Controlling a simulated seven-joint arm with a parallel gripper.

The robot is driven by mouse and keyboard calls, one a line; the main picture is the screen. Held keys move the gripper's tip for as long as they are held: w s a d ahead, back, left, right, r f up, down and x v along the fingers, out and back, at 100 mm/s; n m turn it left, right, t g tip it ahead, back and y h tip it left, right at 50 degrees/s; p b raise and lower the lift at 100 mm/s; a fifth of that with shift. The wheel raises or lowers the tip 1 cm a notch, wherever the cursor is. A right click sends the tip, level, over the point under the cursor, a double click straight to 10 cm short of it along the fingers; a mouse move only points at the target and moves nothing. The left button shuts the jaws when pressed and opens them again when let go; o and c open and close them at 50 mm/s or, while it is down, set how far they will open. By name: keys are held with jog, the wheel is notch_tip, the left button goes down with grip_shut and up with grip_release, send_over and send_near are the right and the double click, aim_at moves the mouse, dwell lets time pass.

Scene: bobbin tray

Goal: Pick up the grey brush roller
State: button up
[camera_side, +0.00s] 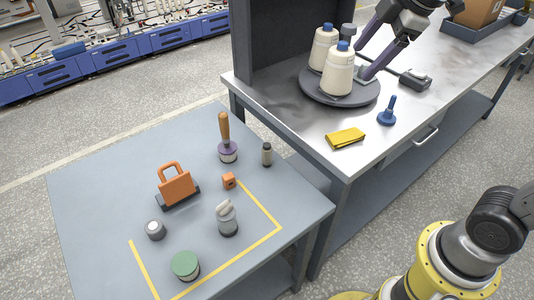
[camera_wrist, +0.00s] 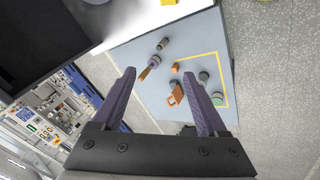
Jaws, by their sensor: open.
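I cannot tell for sure which thing is the grey brush roller. A dark grey tool (camera_side: 414,79) with a thin handle lies on the metal bench, right of the round tray, and may be it. My gripper (camera_side: 362,64) has purple fingers spread apart above the tray's right side, beside the white cones. In the wrist view my gripper (camera_wrist: 158,72) is open, with nothing visible between the fingertips except the distant lower table. The grey tool is not seen in the wrist view.
The dark round tray (camera_side: 320,93) holds white cones (camera_side: 338,78) with blue caps. A lower blue-grey table (camera_side: 90,200) carries several small tools. A dark panel (camera_side: 280,45) stands behind the tray.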

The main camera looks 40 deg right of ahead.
jog(key=w+a+f+n+g, duration=0.2)
jog(key=w+f+n, duration=0.2)
jog(key=w, duration=0.7)
jog(key=n+g, duration=0.2)
jog(key=g, duration=0.1)
send_over(267, 146)
notch_tip(267, 146, down, 18)
jog(key=f, duration=0.1)
notch_tip(267, 146, down, 12)
jog(key=shift+r, duration=0.15)
jog(key=shift+w+d+f, duration=0.1)
jog(key=shift+f, duration=1.3)
jog(key=shift+w+d+f, duration=0.1)
jog(key=shift+f, duration=1.3)
grip_shut()
